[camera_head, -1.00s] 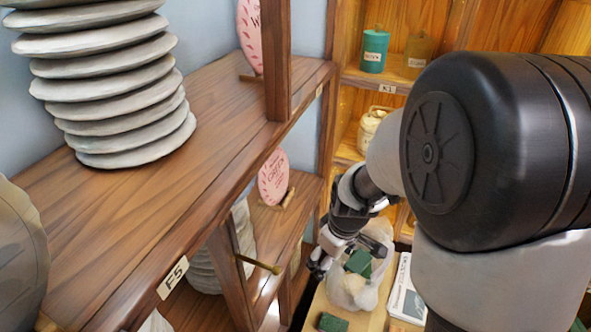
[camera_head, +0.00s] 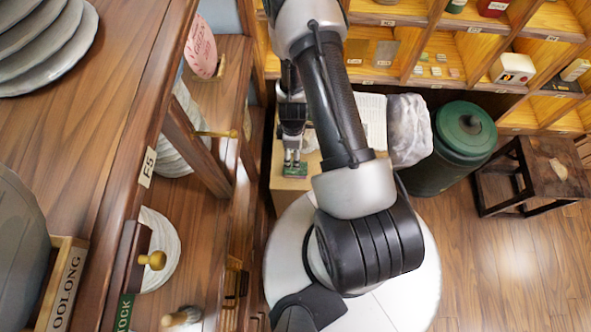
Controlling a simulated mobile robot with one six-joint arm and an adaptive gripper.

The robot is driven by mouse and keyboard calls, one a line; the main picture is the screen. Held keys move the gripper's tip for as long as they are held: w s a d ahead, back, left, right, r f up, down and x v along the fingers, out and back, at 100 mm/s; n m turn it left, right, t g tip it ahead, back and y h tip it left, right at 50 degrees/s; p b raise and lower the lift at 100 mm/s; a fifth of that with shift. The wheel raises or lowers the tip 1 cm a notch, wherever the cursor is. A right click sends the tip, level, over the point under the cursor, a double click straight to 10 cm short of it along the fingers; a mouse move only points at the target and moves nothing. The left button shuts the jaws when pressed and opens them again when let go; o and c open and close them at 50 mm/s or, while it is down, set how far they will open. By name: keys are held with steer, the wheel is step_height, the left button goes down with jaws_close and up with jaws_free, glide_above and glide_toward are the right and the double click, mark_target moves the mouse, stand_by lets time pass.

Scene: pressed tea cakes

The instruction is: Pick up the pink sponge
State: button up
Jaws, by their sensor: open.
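I cannot make out a pink sponge for certain in the head view. A small pale item (camera_head: 558,169) lies on the dark wooden stool at the right; it is too small to tell what it is. My gripper (camera_head: 293,160) points down over the small light wooden table, its two fingers apart. A dark green block (camera_head: 296,171) shows just below the fingertips; I cannot tell whether they touch it. My own arm hides part of the tabletop.
A crumpled clear bag (camera_head: 408,130) stands beside a printed sheet (camera_head: 373,120). A green lidded bin (camera_head: 455,145) and the dark stool (camera_head: 512,152) are to the right. Dark wooden shelving (camera_head: 130,120) fills the left. The floor at lower right is clear.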

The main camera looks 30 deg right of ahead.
mark_target(302, 173)
step_height(302, 173, down, 14)
steer(key=b, duration=1.3)
steer(key=shift+s, duration=0.1)
steer(key=shift+r, duration=0.1)
steer(key=shift+c, duration=0.2)
steer(key=c, duration=0.7)
